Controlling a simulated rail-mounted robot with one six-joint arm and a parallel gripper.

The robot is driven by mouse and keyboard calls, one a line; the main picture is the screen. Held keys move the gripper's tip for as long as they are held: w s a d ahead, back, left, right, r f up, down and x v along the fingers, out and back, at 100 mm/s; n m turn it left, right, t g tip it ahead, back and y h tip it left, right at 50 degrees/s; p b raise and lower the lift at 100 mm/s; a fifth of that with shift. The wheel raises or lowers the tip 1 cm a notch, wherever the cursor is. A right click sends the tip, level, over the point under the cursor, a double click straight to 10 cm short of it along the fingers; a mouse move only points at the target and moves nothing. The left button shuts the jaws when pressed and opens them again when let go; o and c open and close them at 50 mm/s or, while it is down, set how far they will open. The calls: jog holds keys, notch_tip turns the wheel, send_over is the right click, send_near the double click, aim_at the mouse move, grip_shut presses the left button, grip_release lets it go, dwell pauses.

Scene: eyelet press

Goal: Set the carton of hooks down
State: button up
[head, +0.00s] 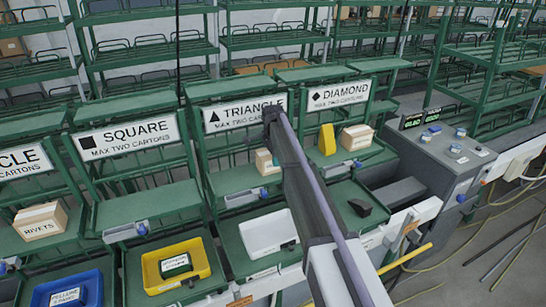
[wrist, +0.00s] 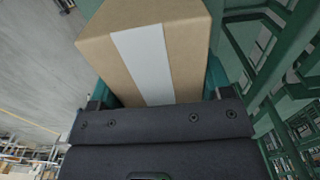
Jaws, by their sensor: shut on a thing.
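In the wrist view, my gripper (wrist: 158,84) is shut on a brown carton (wrist: 195,45) with a pale strip down its face; green fingers show at both sides. No lettering shows on it, so I cannot read whether it holds hooks. In the head view, my arm reaches up from the lower right to the TRIANGLE sign (head: 245,113), and my gripper cannot be made out there. A carton (head: 266,161) shows beside the arm below that sign; I cannot tell whether it is the held one or stands on the shelf.
The SQUARE shelf (head: 150,208) is empty. A RIVETS carton (head: 41,221) stands on the shelf at left. The DIAMOND shelf holds a carton (head: 356,139) and a yellow piece (head: 327,139). Yellow (head: 176,265), white (head: 268,233) and blue (head: 68,290) bins sit below.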

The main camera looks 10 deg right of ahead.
jog(key=shift+r, duration=0.1)
jog(key=shift+f, duration=0.25)
jog(key=o, duration=1.8)
jog(key=shift+r, duration=0.1)
jog(key=shift+c, duration=0.2)
notch_tip(320, 180, up, 8)
jog(key=p, duration=0.8)
jog(key=s+n, duration=1.5)
jog(key=s, duration=2.5)
notch_tip(320, 180, down, 21)
jog(key=b, duration=2.1)
jog(key=shift+d, duration=0.15)
